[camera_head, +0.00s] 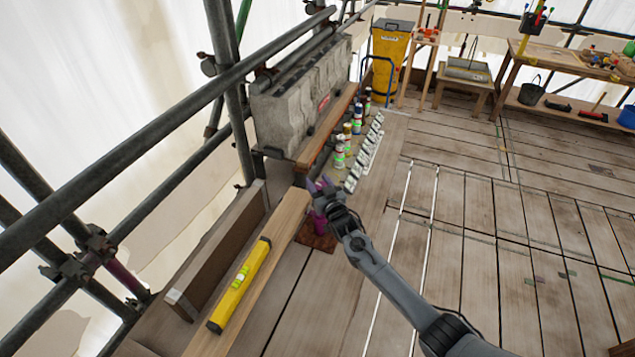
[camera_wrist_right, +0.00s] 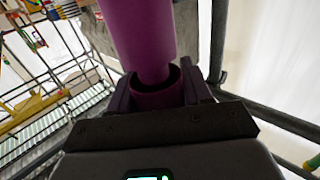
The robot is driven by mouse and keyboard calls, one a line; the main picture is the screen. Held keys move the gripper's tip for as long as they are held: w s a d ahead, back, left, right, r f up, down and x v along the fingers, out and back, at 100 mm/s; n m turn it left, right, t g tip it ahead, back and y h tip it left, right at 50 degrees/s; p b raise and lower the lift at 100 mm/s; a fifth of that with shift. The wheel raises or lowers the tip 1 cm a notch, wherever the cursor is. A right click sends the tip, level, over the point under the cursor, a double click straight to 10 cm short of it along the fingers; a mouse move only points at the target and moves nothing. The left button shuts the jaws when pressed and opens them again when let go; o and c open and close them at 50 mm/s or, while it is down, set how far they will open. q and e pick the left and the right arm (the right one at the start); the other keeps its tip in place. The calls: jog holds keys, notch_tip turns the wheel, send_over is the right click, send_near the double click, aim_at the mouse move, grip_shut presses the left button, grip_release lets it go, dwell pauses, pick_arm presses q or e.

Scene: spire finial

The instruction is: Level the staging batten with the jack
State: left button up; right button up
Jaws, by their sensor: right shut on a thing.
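The staging batten (camera_head: 278,222) is a pale wooden plank running from the lower left toward the middle of the head view. A yellow spirit level (camera_head: 240,284) with a green vial lies on it; the bubble is too small to read. The purple jack (camera_head: 320,222) stands on a reddish-brown base plate beside the batten's far end. In the right wrist view the jack's purple tube (camera_wrist_right: 142,40) fills the upper middle. My right gripper (camera_head: 322,187) is shut on the jack, its dark fingers (camera_wrist_right: 160,95) on either side of a purple collar. My left gripper is out of view.
A grey stone block (camera_head: 300,95) stands on a brown timber beyond the batten. Several small cans (camera_head: 340,152) and a row of pale pieces (camera_head: 362,155) lie close past the gripper. Scaffold tubes (camera_head: 150,130) run along the left.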

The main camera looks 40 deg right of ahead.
jog(key=o, duration=1)
jog(key=shift+c, duration=0.2)
jog(key=shift+s, duration=0.1)
jog(key=v, duration=1)
jog(key=shift+s, duration=0.3)
jog(key=shift+a, duration=0.1)
